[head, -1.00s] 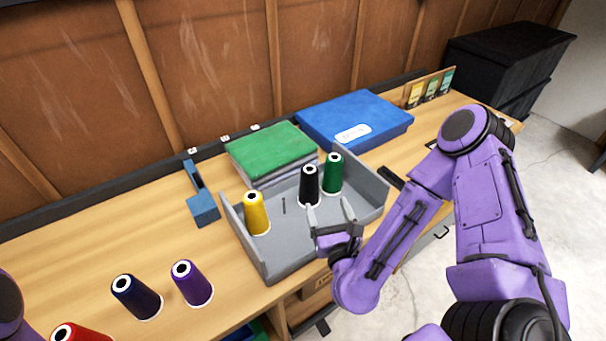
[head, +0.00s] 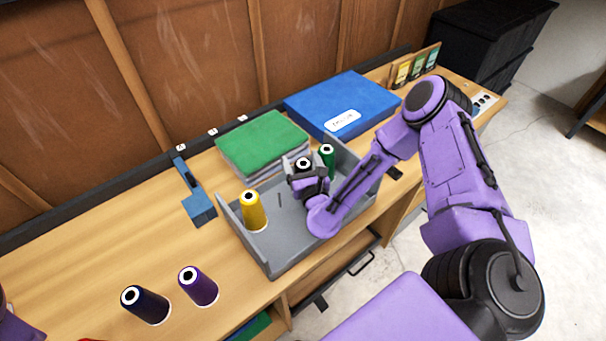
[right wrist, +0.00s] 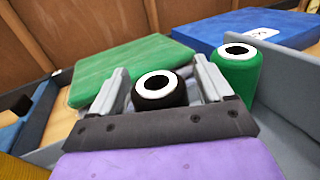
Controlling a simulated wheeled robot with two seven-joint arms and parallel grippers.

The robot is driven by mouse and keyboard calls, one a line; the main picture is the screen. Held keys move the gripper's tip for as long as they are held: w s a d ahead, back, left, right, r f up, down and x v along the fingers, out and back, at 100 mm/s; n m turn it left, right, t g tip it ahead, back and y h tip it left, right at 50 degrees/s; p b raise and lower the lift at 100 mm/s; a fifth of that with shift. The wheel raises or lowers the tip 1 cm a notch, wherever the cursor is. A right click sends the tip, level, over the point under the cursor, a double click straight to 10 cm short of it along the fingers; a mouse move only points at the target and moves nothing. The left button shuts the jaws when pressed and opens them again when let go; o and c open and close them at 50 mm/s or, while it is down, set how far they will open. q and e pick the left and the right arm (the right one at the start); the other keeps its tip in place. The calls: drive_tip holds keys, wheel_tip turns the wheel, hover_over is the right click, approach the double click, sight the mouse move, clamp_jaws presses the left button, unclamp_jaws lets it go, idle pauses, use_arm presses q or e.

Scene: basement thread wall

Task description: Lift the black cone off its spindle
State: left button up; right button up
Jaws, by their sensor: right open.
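The black cone (head: 303,164) stands in the grey tray (head: 283,256), between the yellow cone (head: 254,212) and the green cone (head: 326,160). My right gripper (head: 302,172) is at the black cone, with its fingers open on either side of it. In the right wrist view the black cone (right wrist: 158,91) shows its white-ringed top between the two fingers, and the green cone (right wrist: 238,75) is just right of the right finger. The black cone's lower part and its spindle are hidden by the gripper. Only a sliver of purple, likely my left arm, shows at the lower left; its gripper is out of view.
A bare spindle (head: 280,200) stands in the tray. A green-topped stack (head: 262,142) and a blue case (head: 342,105) lie behind it. A navy cone (head: 146,305) and a purple cone (head: 199,287) stand on the bench to the left. A blue tool (head: 199,207) lies left of the tray.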

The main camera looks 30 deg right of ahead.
drive_tip(key=c, duration=1.4)
wheel_tip(320, 180, up, 10)
drive_tip(key=shift+r+b, duration=0.1)
drive_tip(key=shift+b, duration=0.35)
